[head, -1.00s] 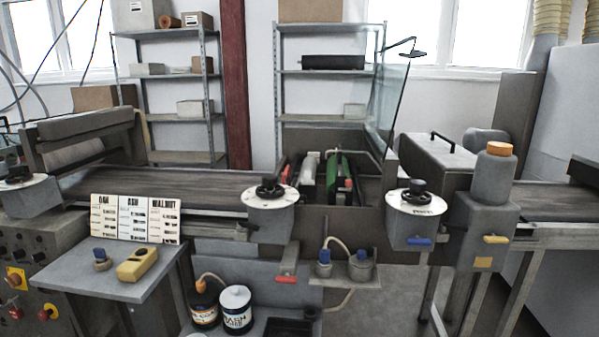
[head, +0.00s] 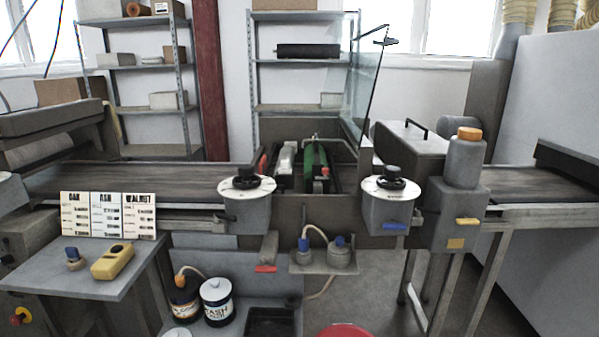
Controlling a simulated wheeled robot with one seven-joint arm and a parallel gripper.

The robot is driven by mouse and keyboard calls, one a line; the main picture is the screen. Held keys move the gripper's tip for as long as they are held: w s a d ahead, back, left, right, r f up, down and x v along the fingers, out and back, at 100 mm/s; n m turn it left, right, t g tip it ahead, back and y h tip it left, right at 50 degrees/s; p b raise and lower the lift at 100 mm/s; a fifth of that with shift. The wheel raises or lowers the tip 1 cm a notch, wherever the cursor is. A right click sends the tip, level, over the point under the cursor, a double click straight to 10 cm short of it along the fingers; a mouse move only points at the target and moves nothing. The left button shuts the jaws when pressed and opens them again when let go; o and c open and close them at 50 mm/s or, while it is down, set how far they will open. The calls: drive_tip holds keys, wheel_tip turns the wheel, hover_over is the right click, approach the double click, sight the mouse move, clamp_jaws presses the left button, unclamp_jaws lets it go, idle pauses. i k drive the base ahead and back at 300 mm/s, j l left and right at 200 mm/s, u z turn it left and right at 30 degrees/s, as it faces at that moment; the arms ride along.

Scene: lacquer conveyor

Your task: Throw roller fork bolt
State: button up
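The roller bay in the middle of the conveyor holds a pale roller (head: 286,160) and a green roller (head: 310,165). A small red part (head: 263,165) stands at the left edge of the bay, and another red part (head: 325,173) sits beside the green roller. I cannot tell which part is the roller fork bolt. A red lever (head: 265,269), a blue lever (head: 394,226) and a yellow lever (head: 467,221) show on the machine's front. My gripper is not in view.
Two dial housings (head: 247,206) (head: 388,209) stick out in front. A glass guard (head: 366,80) stands raised behind the bay. A side table (head: 95,283) is at left, with cans (head: 217,302) below. A red round object (head: 346,331) is at the bottom edge.

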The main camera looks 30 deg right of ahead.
sight(324, 170)
drive_tip(key=i+l+u, duration=0.55)
drive_tip(key=i+l, duration=0.2)
